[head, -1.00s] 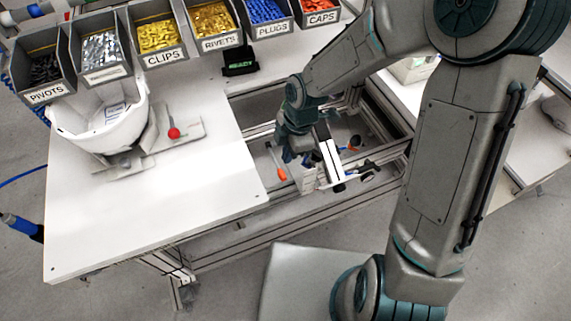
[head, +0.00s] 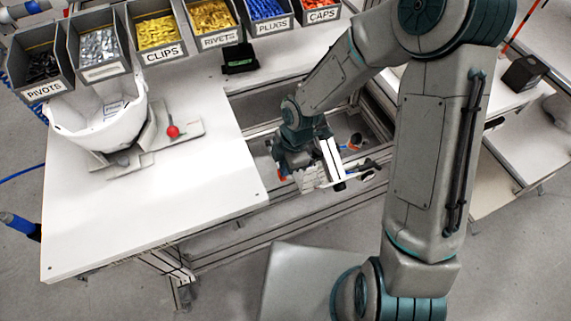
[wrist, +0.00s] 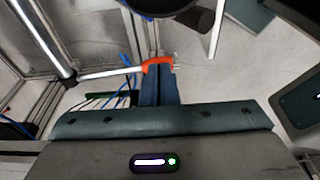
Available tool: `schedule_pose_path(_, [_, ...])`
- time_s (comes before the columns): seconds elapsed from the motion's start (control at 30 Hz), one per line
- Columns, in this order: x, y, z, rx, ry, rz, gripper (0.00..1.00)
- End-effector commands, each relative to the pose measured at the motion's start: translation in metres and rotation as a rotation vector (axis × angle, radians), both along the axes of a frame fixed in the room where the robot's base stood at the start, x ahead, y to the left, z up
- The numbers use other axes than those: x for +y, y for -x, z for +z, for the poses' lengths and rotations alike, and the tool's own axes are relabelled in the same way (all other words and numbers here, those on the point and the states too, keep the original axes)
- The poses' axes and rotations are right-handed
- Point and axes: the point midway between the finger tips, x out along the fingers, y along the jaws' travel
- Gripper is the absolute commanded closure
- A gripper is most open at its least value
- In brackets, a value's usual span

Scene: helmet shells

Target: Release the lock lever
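A lever with a bare metal rod and an orange-red grip (wrist: 158,63) shows in the wrist view, its grip across the ends of my fingers. In the head view an orange-red spot (head: 281,174) shows beside my gripper (head: 297,172), low in the metal frame right of the white table. The fingers (wrist: 158,88) look close together; whether they hold the grip or only touch it, I cannot tell. Another lever with a red ball knob (head: 172,131) stands on a grey plate beside the white helmet shell (head: 100,122). I cannot tell which is the lock lever.
The white table (head: 150,220) is clear at its front. Labelled bins (head: 160,38) line its back, with a small black box (head: 239,58) before them. Metal rails (head: 215,250) surround the space around my gripper. Blue and green cables (wrist: 100,98) lie left of the fingers.

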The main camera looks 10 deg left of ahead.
Motion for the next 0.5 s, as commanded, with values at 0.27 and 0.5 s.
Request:
schedule_pose_path(0.27, [-0.002,0.004,-0.03,0.003,0.001,0.001,1.0])
schedule_pose_path(0.5, [-0.002,0.004,-0.029,0.002,0.0,0.0,1.0])
